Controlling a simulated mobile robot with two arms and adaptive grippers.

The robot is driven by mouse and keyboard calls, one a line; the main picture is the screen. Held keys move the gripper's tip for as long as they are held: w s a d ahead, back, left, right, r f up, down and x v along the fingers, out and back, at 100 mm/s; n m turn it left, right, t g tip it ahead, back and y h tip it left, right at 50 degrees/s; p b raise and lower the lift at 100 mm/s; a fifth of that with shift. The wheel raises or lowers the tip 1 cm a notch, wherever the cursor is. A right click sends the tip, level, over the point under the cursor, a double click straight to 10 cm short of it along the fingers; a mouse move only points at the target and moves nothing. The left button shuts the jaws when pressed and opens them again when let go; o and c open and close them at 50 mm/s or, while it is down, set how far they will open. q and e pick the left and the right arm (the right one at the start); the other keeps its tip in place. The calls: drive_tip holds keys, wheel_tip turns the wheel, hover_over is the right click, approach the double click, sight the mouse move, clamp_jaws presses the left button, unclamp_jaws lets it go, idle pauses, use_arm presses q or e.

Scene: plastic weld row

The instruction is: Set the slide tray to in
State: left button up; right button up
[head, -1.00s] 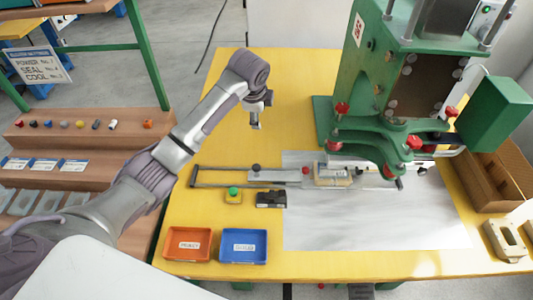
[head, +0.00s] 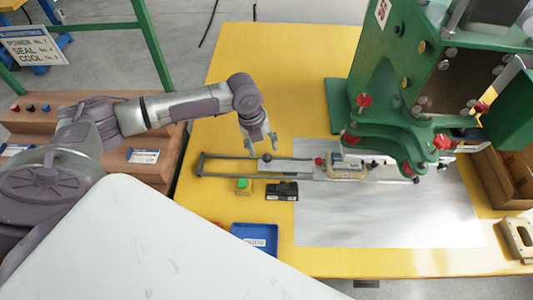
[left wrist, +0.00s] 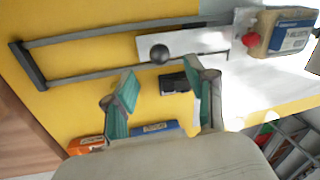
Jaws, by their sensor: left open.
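The slide tray is a pale metal plate (head: 290,168) on two dark rails (head: 225,176), with a black ball knob (head: 267,158) standing near its left end. The plate also shows in the left wrist view (left wrist: 190,44), and the knob (left wrist: 158,54) does too. A light block with a label (head: 346,168) sits at its right, by the green press (head: 400,85). Left of the plate the rails are bare. My left gripper (head: 262,147) is open and empty, just above the knob; in the left wrist view its fingers (left wrist: 165,75) are spread below the knob. My right gripper is not in view.
A yellow block with a green button (head: 243,185) and a black box (head: 282,191) lie in front of the rails. A blue bin (head: 255,238) stands nearer. A grey sheet (head: 390,215) covers the front right of the yellow table (head: 290,60).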

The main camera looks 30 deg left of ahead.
sight(267, 156)
use_arm(q)
drive_tip(key=f, duration=0.5)
drive_tip(key=shift+w+d+f, duration=0.35)
drive_tip(key=shift+d+f, duration=0.05)
clamp_jaws()
drive_tip(key=shift+d, duration=0.1)
